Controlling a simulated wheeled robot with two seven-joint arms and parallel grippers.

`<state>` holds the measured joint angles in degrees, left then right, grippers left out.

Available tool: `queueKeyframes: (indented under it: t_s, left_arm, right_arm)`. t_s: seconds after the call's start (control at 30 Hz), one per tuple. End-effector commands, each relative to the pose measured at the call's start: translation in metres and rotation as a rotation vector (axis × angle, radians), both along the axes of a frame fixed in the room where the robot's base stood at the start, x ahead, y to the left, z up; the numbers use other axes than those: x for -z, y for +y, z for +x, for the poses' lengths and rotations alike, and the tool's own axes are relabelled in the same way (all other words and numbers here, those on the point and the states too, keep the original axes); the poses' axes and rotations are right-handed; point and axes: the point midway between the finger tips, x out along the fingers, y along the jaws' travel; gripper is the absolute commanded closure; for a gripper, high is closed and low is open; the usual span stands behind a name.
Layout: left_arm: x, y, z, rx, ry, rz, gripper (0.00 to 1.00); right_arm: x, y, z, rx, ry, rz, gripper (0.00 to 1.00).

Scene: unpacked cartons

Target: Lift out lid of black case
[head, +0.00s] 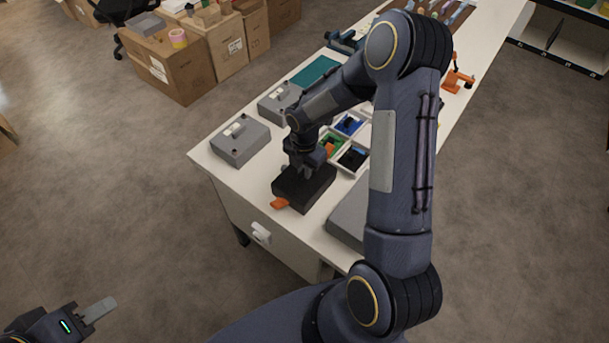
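The black case (312,193) sits on the white table near its front left corner, with an orange piece (279,204) at its front left side. My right gripper (306,172) points down at the top of the case, at or just above the lid. Its fingertips are dark against the case, so I cannot tell whether they are closed on the lid's grip. The arm hides part of the case's far side.
Grey boxes with light handles (240,142) stand left of the case on the white table (215,165). A white compartment tray (362,138) with blue, green and black contents lies behind it. A grey flat box (345,215) lies to the right. Cartons (180,65) stand on the floor beyond.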

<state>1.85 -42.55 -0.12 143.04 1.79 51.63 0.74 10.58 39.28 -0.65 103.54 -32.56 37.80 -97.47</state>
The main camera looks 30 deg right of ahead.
Motion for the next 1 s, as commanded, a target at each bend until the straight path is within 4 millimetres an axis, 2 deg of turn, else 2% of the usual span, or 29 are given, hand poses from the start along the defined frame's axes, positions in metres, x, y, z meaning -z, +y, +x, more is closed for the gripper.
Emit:
queueKeyframes:
  t_s: [0.43, 0.57, 0.67, 0.77, 0.9, 1.0]
  left_arm:
    - [0.0, 0.0, 0.0, 0.0, 0.0, 0.0, 0.64]
    - [0.002, 0.0, 0.0, 0.0, 0.0, 0.0, 0.64]
    - [0.003, 0.0, 0.0, 0.0, 0.0, 0.0, 0.64]
    - [0.009, 0.0, 0.0, 0.0, 0.0, 0.0, 0.64]
    - [0.015, 0.0, 0.0, 0.0, 0.0, 0.0, 0.64]
    - [0.021, 0.0, 0.0, 0.0, 0.0, 0.0, 0.64]
  right_arm:
    - [-0.004, 0.0, 0.001, 0.0, -0.002, 0.0, 1.0]
    - [-0.015, 0.0, 0.001, 0.001, -0.004, 0.0, 1.0]
    - [-0.032, 0.0, 0.001, 0.002, -0.006, 0.0, 1.0]
    - [-0.051, -0.004, -0.016, 0.003, -0.007, -0.001, 1.0]
    - [-0.087, -0.009, -0.045, 0.004, -0.009, -0.002, 1.0]
    - [-0.099, -0.014, -0.071, 0.005, -0.005, -0.001, 1.0]
